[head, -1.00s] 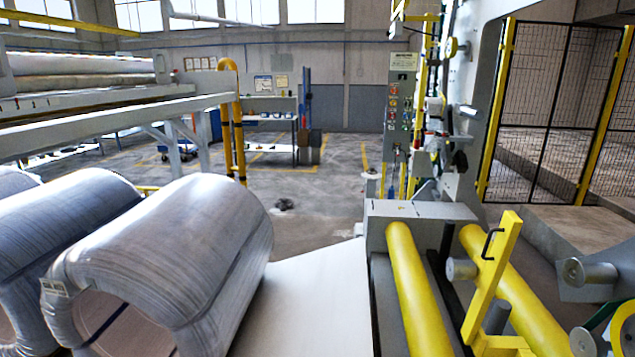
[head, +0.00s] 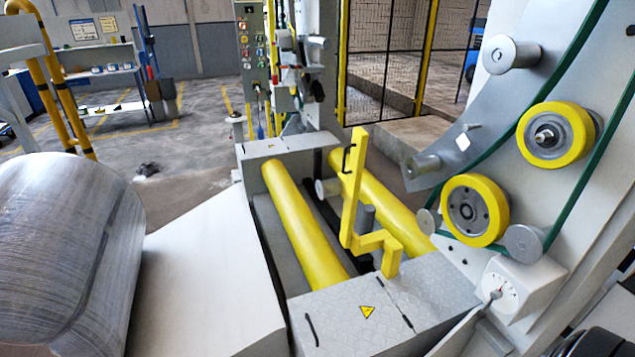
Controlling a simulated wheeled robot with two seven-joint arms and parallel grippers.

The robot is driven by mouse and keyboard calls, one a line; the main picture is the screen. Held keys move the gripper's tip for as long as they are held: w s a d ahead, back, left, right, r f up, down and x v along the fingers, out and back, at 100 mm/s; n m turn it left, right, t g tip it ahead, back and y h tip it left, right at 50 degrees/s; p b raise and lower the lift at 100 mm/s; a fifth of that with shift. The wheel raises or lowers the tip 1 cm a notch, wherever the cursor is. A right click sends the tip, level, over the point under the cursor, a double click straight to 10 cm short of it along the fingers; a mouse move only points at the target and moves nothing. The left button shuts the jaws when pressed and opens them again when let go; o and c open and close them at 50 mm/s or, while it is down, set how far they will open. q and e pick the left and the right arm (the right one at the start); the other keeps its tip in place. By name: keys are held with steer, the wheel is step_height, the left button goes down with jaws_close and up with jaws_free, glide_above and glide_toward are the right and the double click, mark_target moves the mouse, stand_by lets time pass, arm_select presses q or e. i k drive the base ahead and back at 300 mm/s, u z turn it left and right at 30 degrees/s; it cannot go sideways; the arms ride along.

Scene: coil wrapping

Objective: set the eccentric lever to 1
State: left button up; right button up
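A white box (head: 536,288) with a round dial face (head: 507,281) is at the lower right in the head view, low on the white machine frame. The dial carries small scale marks that are too small to read. A small round grey knob (head: 495,294) sits at the dial's lower left, with a thin red mark beside it. This looks like the eccentric lever, but I cannot tell its setting. Neither of my grippers is in view.
Yellow rollers (head: 304,224) lie in the machine bed, with a yellow bent arm (head: 352,200) standing over them. Yellow wheels (head: 475,210) and a green belt are above the dial. A wrapped coil (head: 60,250) stands at left beside a white sloping plate (head: 205,280).

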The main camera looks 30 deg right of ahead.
mark_target(496, 295)
steer(key=z, duration=2.6)
steer(key=k, duration=0.4)
steer(key=z, duration=0.3)
steer(key=i, duration=0.5)
steer(key=z, duration=0.05)
